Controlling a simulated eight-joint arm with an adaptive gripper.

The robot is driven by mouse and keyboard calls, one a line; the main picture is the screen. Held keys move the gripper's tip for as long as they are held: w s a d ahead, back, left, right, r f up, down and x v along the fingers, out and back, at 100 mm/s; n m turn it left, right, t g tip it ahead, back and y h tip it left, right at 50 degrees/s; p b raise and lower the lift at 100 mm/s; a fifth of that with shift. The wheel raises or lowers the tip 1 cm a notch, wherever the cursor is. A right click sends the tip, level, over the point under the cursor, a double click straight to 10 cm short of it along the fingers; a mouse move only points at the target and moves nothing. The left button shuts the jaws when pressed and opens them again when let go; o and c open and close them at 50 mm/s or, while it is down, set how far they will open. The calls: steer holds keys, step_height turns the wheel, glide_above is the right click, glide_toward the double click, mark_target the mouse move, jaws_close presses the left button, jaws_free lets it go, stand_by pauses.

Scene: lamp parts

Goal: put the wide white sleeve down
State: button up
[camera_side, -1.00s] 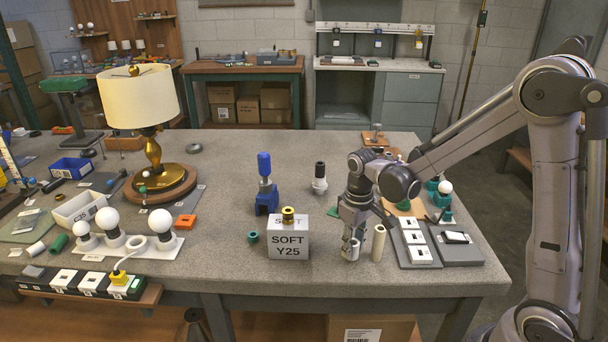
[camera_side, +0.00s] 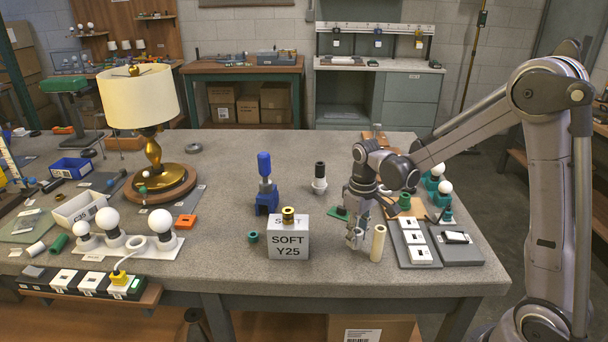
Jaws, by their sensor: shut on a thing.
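My gripper (camera_side: 355,236) points down over the table, right of the SOFT Y25 block. It is shut on the wide white sleeve (camera_side: 354,241), which shows as a short pale cylinder between the fingertips and is partly hidden by them. I cannot tell whether the sleeve's lower end touches the table.
A tall cream tube (camera_side: 377,243) stands close to the right of my gripper. The SOFT Y25 block (camera_side: 289,240) stands to the left. Grey trays with white pieces (camera_side: 417,238) lie to the right. The grey table (camera_side: 330,277) is clear in front.

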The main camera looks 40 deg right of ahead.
steer(key=w+d+r, duration=0.3)
steer(key=w+d, duration=0.1)
steer(key=d, duration=0.4)
steer(key=w+d+r, duration=0.3)
steer(key=w+d, duration=0.1)
steer(key=d, duration=0.3)
steer(key=w+d+r, duration=0.3)
steer(key=w+d, duration=0.1)
steer(key=d, duration=0.4)
steer(key=w+a+f, duration=0.2)
steer(key=w, duration=0.1)
steer(key=w+a+f, duration=0.4)
steer(key=w, duration=0.1)
steer(key=shift+w+a+f, duration=0.3)
steer(key=shift+w+f, duration=0.05)
steer(key=shift+f, duration=2)
steer(key=shift+f, duration=0.1)
steer(key=o, duration=1)
steer(key=shift+o, duration=0.2)
